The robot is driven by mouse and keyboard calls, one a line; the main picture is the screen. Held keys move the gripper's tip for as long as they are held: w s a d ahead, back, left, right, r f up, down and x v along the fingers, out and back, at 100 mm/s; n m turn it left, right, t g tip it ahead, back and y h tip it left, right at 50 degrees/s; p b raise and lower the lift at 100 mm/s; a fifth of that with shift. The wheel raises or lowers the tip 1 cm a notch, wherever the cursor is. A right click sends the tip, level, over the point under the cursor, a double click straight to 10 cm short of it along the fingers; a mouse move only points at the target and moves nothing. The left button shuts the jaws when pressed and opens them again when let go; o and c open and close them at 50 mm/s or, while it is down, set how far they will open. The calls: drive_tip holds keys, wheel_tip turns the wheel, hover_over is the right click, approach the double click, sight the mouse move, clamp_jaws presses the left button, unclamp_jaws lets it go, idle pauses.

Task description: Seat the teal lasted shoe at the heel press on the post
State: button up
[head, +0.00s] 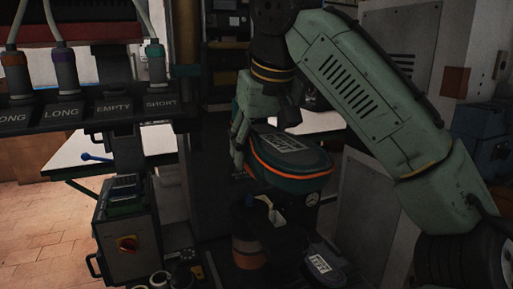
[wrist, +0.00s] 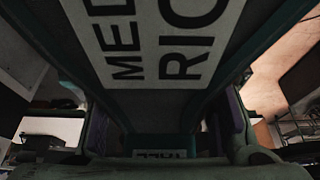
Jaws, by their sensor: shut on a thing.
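The teal lasted shoe (head: 290,162), with an orange band and a white label on top, hangs in my gripper (head: 245,135) in the head view. My gripper is shut on it from above and behind. In the wrist view the shoe (wrist: 165,100) fills the middle, its label partly reading "MED" and "RIG", between the two fingers. Below the shoe in the head view is a dark upright post (head: 250,222) with a brown-orange band and a pale piece beside its top. The shoe appears above it and apart; the exact gap is hard to tell. The shoe's underside is hidden.
A rack (head: 100,112) at left holds capped cylinders over slots marked LONG, EMPTY and SHORT. A control box (head: 125,235) with a red knob stands below it. A dark labelled item (head: 318,264) lies at the bottom.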

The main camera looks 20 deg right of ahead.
drive_tip(key=shift+f+b, duration=1.65)
drive_tip(key=shift+f, duration=0.15)
drive_tip(key=shift+f+b, duration=1.25)
drive_tip(key=shift+f, duration=0.9)
drive_tip(key=shift+f+b, duration=0.3)
drive_tip(key=shift+f, duration=0.25)
drive_tip(key=o, duration=1.5)
drive_tip(key=shift+f, duration=0.1)
drive_tip(key=v, duration=0.8)
drive_tip(key=shift+s, duration=0.1)
